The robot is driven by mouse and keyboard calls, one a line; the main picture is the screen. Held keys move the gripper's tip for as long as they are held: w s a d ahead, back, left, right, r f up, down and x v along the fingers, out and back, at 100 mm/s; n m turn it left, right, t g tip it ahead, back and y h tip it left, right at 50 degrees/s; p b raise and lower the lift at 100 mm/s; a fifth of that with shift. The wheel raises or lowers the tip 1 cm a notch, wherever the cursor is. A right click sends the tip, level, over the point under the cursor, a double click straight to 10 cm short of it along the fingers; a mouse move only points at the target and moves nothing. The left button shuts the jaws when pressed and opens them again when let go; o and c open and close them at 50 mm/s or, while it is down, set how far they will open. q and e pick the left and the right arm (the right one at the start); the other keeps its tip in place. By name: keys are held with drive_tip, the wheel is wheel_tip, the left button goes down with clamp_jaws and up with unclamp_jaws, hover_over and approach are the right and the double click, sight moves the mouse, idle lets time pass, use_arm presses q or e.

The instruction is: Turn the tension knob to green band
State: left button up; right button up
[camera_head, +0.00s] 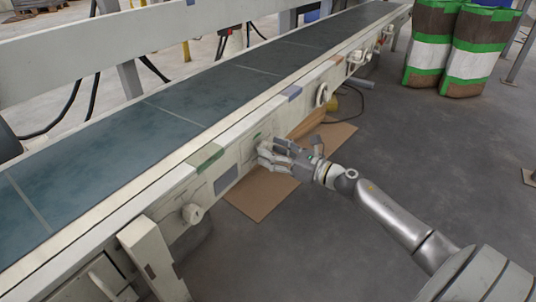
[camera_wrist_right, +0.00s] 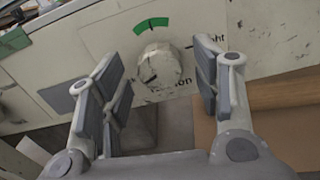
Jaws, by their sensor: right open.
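The tension knob (camera_wrist_right: 160,66) is a round, pale, worn knob on the conveyor's cream side panel, in the upper middle of the wrist view. A dark mark on its face points to the lower left. The green band (camera_wrist_right: 151,25) is a short arc on the panel just above the knob. My right gripper (camera_wrist_right: 157,80) is open, with one finger to each side of the knob; I cannot tell whether either touches it. In the head view my right gripper (camera_head: 270,154) is at the panel and largely hides the knob. My left gripper is not in view.
The conveyor belt (camera_head: 110,155) runs diagonally above the panel. Another knob (camera_head: 192,213) sticks out nearer along the rail, and a white round fitting (camera_head: 322,95) farther along. Flat cardboard (camera_head: 262,192) lies on the floor below. Striped sacks (camera_head: 470,60) stand at the back right.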

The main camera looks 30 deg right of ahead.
drive_tip(key=shift+x, duration=0.9)
drive_tip(key=shift+c, duration=0.5)
drive_tip(key=c, duration=0.9)
